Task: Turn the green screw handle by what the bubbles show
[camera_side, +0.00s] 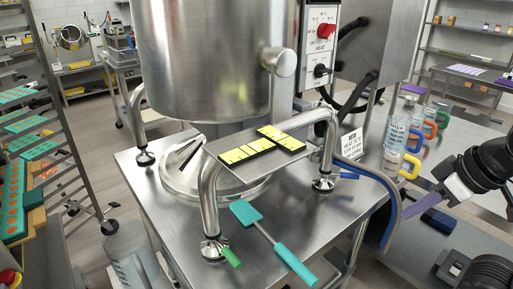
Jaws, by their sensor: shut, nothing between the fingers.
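The green screw handle (231,257) sticks out of the front foot of the steel kettle stand, low at the front corner of the steel table. Yellow bubble levels (277,138) lie in a T shape on the flat steel plate between the stand's legs, one along (246,150) and one across. The bubbles are too small to read for certain. A blue handle (347,175) sits at the right foot.
A teal spatula (285,254) lies across the table beside the green handle, its handle over the front edge. A clear bottle (396,132) and coloured-handled jugs (430,128) stand behind.

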